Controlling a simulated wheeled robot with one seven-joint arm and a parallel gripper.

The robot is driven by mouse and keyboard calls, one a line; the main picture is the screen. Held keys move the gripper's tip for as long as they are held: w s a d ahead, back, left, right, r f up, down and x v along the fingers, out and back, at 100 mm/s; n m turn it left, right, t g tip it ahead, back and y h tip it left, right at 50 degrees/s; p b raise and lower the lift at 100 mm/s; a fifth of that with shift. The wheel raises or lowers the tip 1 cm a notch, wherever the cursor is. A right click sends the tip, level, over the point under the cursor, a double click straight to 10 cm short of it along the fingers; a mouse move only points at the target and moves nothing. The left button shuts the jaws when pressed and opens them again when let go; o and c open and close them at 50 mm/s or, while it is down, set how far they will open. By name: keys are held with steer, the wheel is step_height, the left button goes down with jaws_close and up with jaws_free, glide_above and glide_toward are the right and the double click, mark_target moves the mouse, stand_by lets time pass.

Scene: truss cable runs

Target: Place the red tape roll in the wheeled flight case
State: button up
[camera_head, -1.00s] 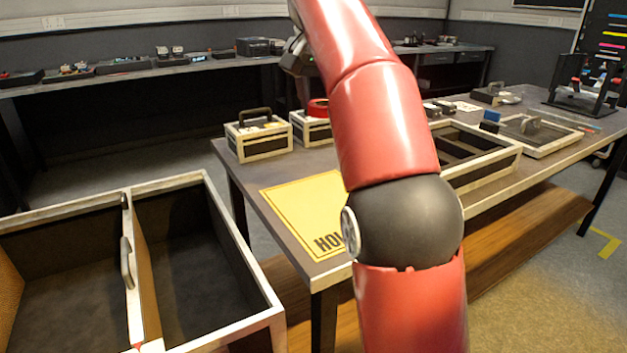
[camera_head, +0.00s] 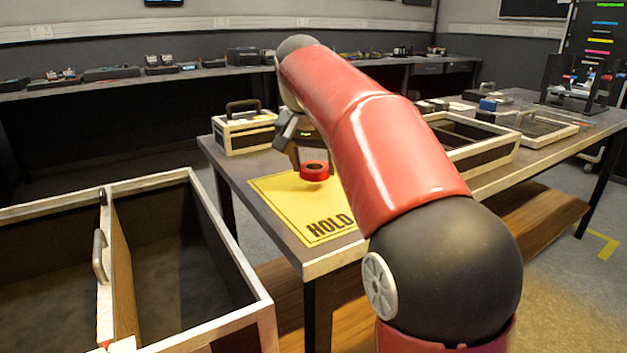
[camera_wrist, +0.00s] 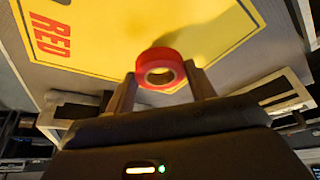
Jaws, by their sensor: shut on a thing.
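The red tape roll (camera_head: 314,172) is held in my gripper (camera_head: 308,165) above the yellow HOLD mat (camera_head: 275,197) on the table. In the wrist view the red tape roll (camera_wrist: 160,59) sits between the two fingers of my gripper (camera_wrist: 160,80), with the yellow mat (camera_wrist: 120,30) beyond it. The wheeled flight case (camera_head: 262,310) is the big open case at the lower left, with a divider and pale rims; I cannot see its wheels. My gripper is to the right of the case and apart from it.
A small case with a black handle (camera_head: 242,130) stands at the table's far left corner. An open divided tray (camera_head: 508,150) and a blue item (camera_head: 488,104) are at the right. A latch-like handle (camera_head: 99,256) is on the case divider. Both visible case compartments look empty.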

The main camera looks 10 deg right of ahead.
steer(key=shift+f, duration=1.35)
steer(key=shift+b, duration=0.3)
steer(key=o, duration=1)
steer(key=shift+f, duration=0.1)
